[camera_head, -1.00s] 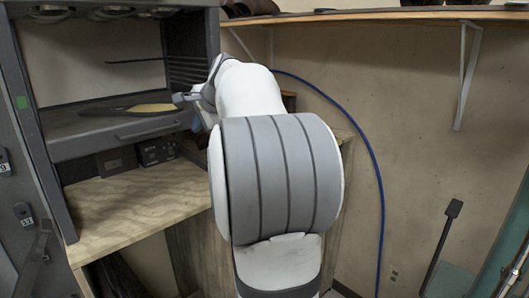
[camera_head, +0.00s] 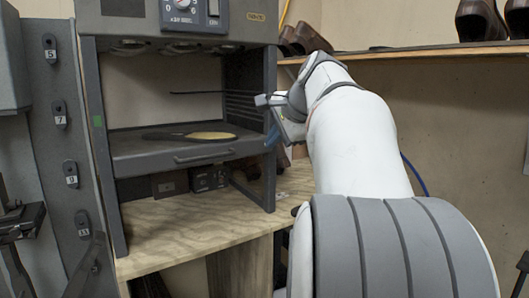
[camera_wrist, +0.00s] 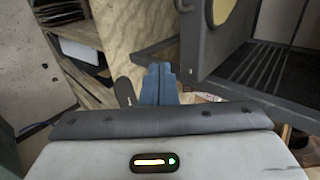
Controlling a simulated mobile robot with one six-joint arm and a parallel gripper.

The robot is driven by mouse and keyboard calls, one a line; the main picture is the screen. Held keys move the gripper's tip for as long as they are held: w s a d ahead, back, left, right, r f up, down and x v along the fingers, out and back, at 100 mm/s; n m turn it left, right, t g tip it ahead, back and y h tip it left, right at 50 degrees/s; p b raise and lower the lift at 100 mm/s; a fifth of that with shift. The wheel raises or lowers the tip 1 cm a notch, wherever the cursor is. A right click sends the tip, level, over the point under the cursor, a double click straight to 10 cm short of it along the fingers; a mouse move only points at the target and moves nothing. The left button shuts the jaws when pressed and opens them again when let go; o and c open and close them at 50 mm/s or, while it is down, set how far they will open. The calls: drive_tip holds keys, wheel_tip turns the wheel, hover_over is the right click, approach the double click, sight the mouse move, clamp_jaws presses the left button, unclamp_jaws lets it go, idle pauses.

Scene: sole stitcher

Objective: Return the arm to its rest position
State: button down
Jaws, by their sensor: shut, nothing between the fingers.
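My arm reaches up in the right half of the head view, its large white and grey links in the foreground. My gripper (camera_head: 272,135) is at its far end, beside the right front post of the dark grey machine cabinet (camera_head: 262,195). Its blue fingers also show in the wrist view (camera_wrist: 159,84), closed together with nothing between them. Most of the gripper is hidden by the wrist in the head view. A sole-shaped piece (camera_head: 211,136) lies on the cabinet's pull-out shelf (camera_head: 150,160), away from my gripper.
The cabinet stands on a wooden bench (camera_head: 165,230). A wall shelf (camera_head: 420,52) with dark shoes (camera_head: 478,20) runs behind my arm. A blue hose (camera_head: 415,175) hangs on the wall. A grey panel with numbered hooks (camera_head: 60,115) is at the left.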

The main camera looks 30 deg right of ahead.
drive_tip(key=shift+s+r, duration=0.25)
drive_tip(key=s+a+f+n+g, duration=0.2)
drive_tip(key=s+a+f+n, duration=0.4)
drive_tip(key=f, duration=0.4)
drive_tip(key=s+a+f+n+g, duration=0.2)
drive_tip(key=s+a+f+n, duration=0.3)
drive_tip(key=f, duration=0.6)
drive_tip(key=s+a+f+n+g, duration=0.2)
drive_tip(key=s+a+f+n, duration=0.4)
drive_tip(key=s+a+f, duration=0.3)
wheel_tip(320, 180, down, 2)
drive_tip(key=shift+a+f+n, duration=0.15)
drive_tip(key=shift+a+n, duration=0.15)
drive_tip(key=shift+a, duration=0.45)
drive_tip(key=shift+s, duration=0.1)
